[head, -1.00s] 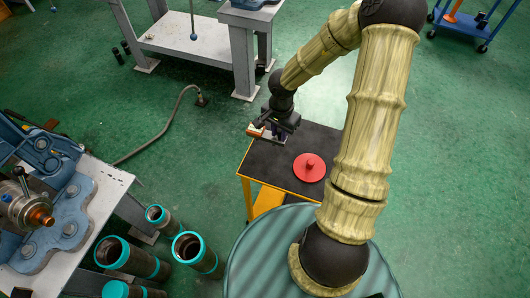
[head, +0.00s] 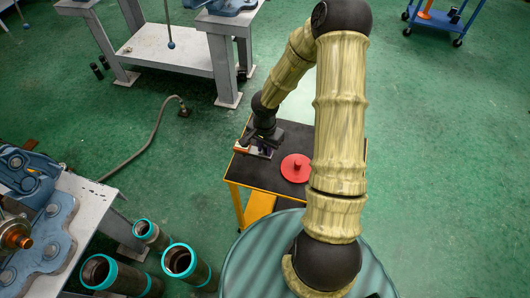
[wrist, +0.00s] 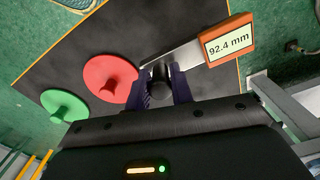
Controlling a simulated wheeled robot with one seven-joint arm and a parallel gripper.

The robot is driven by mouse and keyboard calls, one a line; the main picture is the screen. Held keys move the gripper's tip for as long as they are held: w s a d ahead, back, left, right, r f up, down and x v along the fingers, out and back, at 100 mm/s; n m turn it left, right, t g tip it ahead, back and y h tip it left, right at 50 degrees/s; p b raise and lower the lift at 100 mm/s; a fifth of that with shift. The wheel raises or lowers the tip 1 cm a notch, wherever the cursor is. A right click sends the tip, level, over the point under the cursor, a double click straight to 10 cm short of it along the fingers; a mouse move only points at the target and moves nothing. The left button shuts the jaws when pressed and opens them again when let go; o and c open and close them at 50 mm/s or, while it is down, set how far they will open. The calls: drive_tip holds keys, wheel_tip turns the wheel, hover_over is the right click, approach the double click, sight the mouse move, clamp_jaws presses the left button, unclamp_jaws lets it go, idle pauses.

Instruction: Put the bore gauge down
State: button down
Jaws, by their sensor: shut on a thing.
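The bore gauge has an orange-framed display (wrist: 228,42) reading 92.4 mm and a flat metal bar running from it. My gripper (wrist: 158,80) is shut on the gauge's dark round grip, between its two fingers in the wrist view. In the head view my gripper (head: 264,142) holds the gauge (head: 254,151) at the left part of the black-topped cart (head: 262,174). I cannot tell whether the gauge touches the top.
A red knobbed disc (head: 296,168) sits on the cart top, close to the gauge. A green knobbed disc (wrist: 65,105) shows left in the wrist view. Pipes with teal rims (head: 180,260) and a vise bench (head: 95,200) stand at left. A hose (head: 150,140) lies on the floor.

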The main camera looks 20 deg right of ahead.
sight(265, 153)
drive_tip(key=shift+f+b, duration=0.4)
drive_tip(key=shift+f, duration=1.05)
drive_tip(key=shift+f, duration=0.1)
drive_tip(key=c, duration=1.2)
unclamp_jaws()
drive_tip(key=shift+c, duration=0.2)
wheel_tip(265, 153, up, 12)
drive_tip(key=p, duration=0.4)
drive_tip(key=shift+w+p, duration=0.1)
drive_tip(key=shift+p, duration=0.2)
drive_tip(key=shift+a, duration=0.15)
